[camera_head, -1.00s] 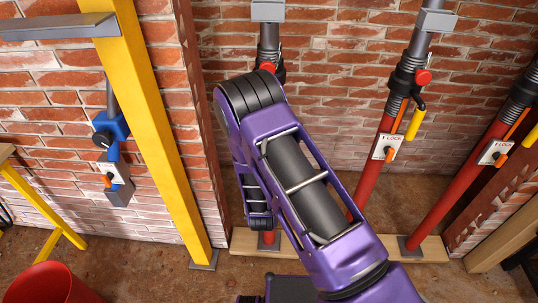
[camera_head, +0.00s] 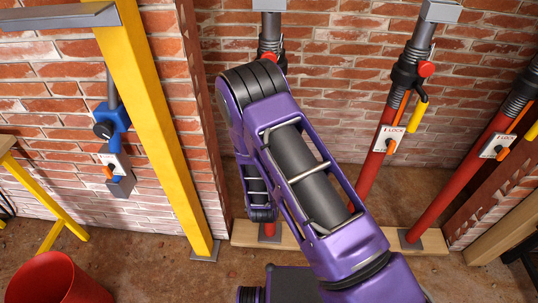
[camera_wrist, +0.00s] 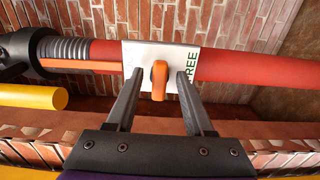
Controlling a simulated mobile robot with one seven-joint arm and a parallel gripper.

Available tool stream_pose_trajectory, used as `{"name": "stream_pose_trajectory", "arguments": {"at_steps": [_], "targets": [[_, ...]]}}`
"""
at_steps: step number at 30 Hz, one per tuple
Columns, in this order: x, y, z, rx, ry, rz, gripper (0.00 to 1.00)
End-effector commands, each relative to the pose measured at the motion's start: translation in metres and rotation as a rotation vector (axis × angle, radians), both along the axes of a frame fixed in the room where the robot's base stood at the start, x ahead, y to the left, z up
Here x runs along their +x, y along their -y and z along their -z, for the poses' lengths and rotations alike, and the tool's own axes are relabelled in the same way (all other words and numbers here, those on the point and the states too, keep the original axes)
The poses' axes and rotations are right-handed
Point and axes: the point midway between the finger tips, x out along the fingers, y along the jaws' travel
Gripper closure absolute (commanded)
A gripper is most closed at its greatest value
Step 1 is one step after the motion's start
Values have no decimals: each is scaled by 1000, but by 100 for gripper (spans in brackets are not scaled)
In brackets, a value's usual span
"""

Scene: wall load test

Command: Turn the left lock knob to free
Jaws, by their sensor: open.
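An orange lock knob (camera_wrist: 160,82) sits on a white plate (camera_wrist: 135,58) on a red prop (camera_wrist: 240,62) in the wrist view. The knob's long side lies across the prop. The word FREE is printed on the plate, right of the knob; other lettering cannot be made out. My gripper (camera_wrist: 160,74) is open, one finger on each side of the knob, with gaps visible; contact cannot be told. In the head view my purple arm hides most of the left prop (camera_head: 269,28), including its plate and knob, and my gripper.
The middle prop (camera_head: 366,180) and right prop (camera_head: 460,185) carry LOCK plates with orange knobs. A yellow post (camera_head: 165,130) stands left of my arm, with a blue clamp (camera_head: 118,118) beyond it. A red bucket (camera_head: 60,280) stands front left. A yellow bar (camera_wrist: 30,96) runs beside the prop.

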Motion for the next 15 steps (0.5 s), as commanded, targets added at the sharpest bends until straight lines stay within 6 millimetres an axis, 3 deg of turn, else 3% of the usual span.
{"name": "stream_pose_trajectory", "arguments": {"at_steps": [5, 15], "targets": [[-24, -2, 1, -1, -4, -2, 48], [-107, -5, 2, -3, -6, -3, 48]]}}
